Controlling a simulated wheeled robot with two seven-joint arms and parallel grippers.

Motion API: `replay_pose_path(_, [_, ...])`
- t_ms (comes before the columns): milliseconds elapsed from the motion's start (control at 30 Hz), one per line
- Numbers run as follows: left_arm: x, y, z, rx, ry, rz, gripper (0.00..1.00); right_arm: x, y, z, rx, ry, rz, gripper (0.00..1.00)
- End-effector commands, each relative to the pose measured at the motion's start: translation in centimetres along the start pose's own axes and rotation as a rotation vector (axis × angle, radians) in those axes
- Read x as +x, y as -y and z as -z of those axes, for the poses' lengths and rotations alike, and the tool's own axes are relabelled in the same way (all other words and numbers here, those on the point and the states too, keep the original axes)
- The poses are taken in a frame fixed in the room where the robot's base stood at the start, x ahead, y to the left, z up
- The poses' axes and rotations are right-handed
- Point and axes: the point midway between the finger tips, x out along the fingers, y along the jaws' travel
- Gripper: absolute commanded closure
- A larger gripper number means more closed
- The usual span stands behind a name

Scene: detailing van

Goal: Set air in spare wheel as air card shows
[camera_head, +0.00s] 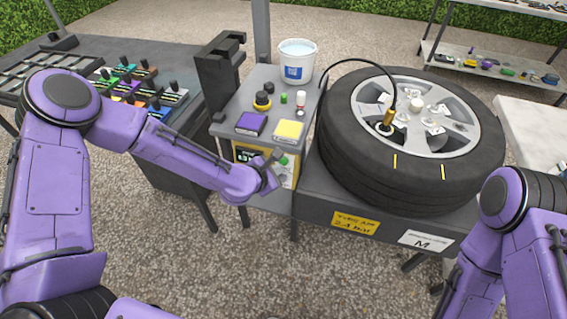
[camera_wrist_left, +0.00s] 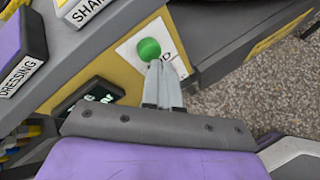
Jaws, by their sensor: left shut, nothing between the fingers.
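The spare wheel (camera_head: 340,140) lies flat on a dark stand at the right. A black hose ends in a brass fitting (camera_head: 389,117) at the wheel's rim. The yellow air card (camera_head: 355,223) on the stand's front edge appears to read 2.4 bar. A yellow-fronted unit beside it carries a display (camera_head: 246,155) and a green button (camera_head: 283,160). My left gripper (camera_head: 271,184) is shut and empty in front of that panel. In the left wrist view its fingertips (camera_wrist_left: 160,68) are at the green button (camera_wrist_left: 149,47); contact is unclear. The display (camera_wrist_left: 93,96) shows green digits, unreadable. My right gripper is out of frame.
A white bucket (camera_head: 297,60), a purple block (camera_head: 251,123) and a yellow block (camera_head: 289,131) stand on the unit's top. A white card marked M (camera_head: 425,242) is beside the air card. A dark table (camera_head: 85,50) with coloured items is at the left.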

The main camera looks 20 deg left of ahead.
Motion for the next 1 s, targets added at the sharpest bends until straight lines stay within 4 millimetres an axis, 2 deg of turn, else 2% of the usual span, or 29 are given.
replay_pose_path(1000, [0.66, -0.32, -0.08, 0.002, 0.000, 0.000, 1.00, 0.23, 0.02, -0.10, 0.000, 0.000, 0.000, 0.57])
